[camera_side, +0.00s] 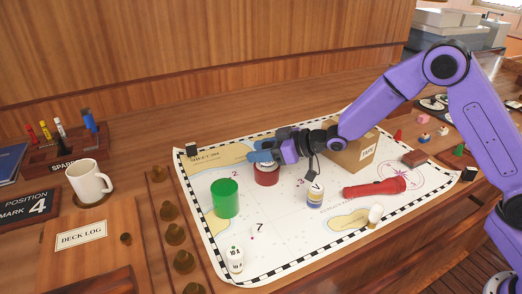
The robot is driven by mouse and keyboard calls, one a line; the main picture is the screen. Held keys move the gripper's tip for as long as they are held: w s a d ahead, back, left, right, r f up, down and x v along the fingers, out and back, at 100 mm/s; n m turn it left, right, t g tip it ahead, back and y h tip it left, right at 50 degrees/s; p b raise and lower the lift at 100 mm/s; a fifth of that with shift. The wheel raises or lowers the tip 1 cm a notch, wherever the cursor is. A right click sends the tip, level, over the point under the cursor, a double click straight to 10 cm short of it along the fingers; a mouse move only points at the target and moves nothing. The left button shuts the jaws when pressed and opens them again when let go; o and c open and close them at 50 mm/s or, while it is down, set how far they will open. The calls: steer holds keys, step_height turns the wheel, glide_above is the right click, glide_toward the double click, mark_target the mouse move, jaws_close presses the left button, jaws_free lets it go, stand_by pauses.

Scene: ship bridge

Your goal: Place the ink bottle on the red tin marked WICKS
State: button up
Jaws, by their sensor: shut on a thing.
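The red tin (266,178) stands on the chart, behind and to the right of a green cylinder. My gripper (262,152) reaches in from the right, with its blue fingers directly over the red tin. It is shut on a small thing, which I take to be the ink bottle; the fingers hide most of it. A pale patch shows between the fingers and the tin, and I cannot tell whether it is the bottle, the lid or a label. I cannot tell whether the held thing touches the tin. The WICKS marking is not readable.
The green cylinder (225,199), a banded white, yellow and blue pot (315,196), a red torch (374,188) and a cardboard box (350,153) stand around the tin. A white mug (88,181) is at the left. The chart's front middle is mostly clear.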

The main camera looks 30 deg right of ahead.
steer(key=shift+f, duration=0.1)
steer(key=o, duration=1.1)
steer(key=shift+c, duration=0.2)
steer(key=shift+r, duration=0.2)
steer(key=s+d+r+h, duration=0.1)
steer(key=s+d, duration=0.1)
steer(key=s, duration=0.2)
steer(key=s+d+r+g, duration=0.1)
steer(key=s+d, duration=0.2)
steer(key=s, duration=0.2)
steer(key=s+d+r+h, duration=0.1)
steer(key=s+d+r, duration=0.1)
steer(key=s, duration=0.3)
steer(key=shift+s+d+n+g+h, duration=0.1)
steer(key=shift+d+n+g+h, duration=0.2)
steer(key=shift+d+g, duration=0.1)
steer(key=s+d+n+g+h, duration=0.1)
steer(key=s+d+g+h, duration=0.2)
steer(key=s, duration=1.1)
steer(key=s+d+n+g+h, duration=0.2)
steer(key=s+d, duration=0.6)
steer(key=s, duration=0.6)
steer(key=g+h, duration=0.1)
steer(key=g, duration=0.1)
steer(key=shift+g+h, duration=0.3)
